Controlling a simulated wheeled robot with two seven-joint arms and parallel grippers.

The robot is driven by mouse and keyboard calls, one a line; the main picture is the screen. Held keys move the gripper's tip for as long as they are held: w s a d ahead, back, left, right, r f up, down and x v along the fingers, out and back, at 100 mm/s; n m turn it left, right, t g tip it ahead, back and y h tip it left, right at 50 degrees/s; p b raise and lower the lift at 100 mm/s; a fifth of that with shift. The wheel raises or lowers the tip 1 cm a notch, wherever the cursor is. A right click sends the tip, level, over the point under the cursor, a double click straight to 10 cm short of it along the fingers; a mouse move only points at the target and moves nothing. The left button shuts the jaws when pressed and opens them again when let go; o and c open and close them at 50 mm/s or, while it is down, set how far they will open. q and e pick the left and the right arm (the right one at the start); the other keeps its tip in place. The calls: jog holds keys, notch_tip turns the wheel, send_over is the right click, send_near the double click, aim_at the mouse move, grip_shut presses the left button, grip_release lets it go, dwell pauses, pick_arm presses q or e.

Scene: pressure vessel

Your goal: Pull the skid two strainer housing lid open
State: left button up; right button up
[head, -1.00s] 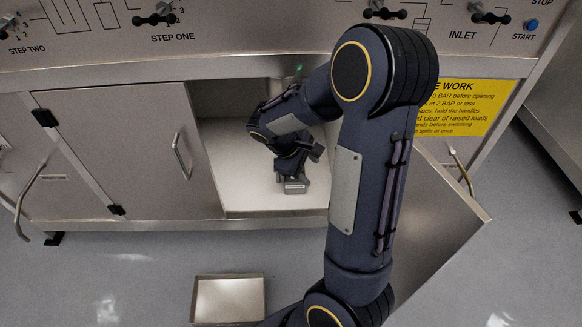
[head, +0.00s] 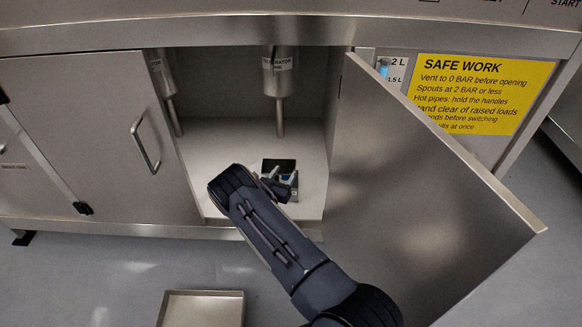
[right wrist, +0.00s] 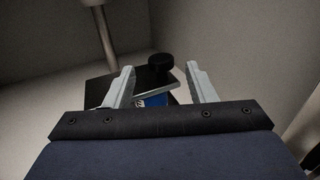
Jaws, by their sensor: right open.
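Inside the open cabinet, a small dark unit (head: 279,166) sits on the cabinet floor, partly hidden by my right arm and gripper. I cannot tell for sure that it is the strainer housing. In the right wrist view, a dark flat plate (right wrist: 98,92), a blue part with white marks (right wrist: 154,101) and a round black knob (right wrist: 161,61) show around and beyond the jaws. My right gripper (head: 281,179) is over the unit. In the right wrist view its fingers (right wrist: 161,78) are apart, with the blue part visible between them. My left gripper is not in view.
The cabinet door (head: 430,190) stands open on the right. Metal vessels (head: 280,75) with thin pipes hang inside. A closed door with a handle (head: 147,142) is on the left. A shallow tray (head: 203,295) lies on the floor in front. A yellow sign (head: 470,95) is at right.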

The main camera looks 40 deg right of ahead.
aim_at(289, 167)
jog(key=b+x, duration=0.1)
jog(key=x, duration=0.4)
jog(key=shift+w+d, duration=0.1)
jog(key=shift+d, duration=0.3)
grip_shut()
